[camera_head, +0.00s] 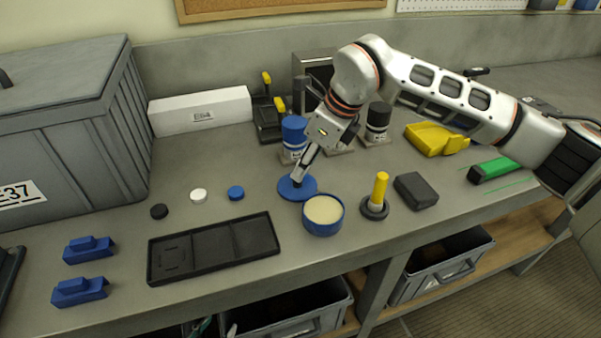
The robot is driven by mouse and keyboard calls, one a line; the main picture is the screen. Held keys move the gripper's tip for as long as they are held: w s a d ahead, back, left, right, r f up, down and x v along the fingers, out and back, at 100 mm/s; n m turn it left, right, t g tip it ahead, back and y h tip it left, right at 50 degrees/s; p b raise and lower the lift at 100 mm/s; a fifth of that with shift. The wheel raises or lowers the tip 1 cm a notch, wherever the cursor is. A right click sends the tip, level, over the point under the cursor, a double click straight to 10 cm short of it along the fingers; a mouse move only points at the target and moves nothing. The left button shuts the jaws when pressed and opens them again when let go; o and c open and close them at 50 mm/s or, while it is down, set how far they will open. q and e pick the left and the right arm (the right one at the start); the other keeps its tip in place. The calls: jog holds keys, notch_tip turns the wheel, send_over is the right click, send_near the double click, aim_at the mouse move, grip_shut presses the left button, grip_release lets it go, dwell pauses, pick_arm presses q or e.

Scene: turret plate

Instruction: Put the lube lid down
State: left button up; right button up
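The lube lid (291,194) is a flat blue disc, at or just above the bench top; I cannot tell whether it touches the bench. My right gripper (299,178) points down at the middle of the lid, with its fingers close together and shut on the lid's centre. The fingertips are small and partly hidden. The open lube tub (323,229), blue with cream-coloured contents, stands just in front and to the right of the lid. My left gripper is not in view.
A black tray (212,249) lies to the left, with small black, white and blue caps behind it. A yellow-handled tool (380,188) and a dark block (416,190) are to the right. Blue-capped bottle (294,132) stands behind the lid. A grey crate (60,130) fills the back left.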

jog(key=v, duration=0.8)
jog(key=shift+b, duration=0.35)
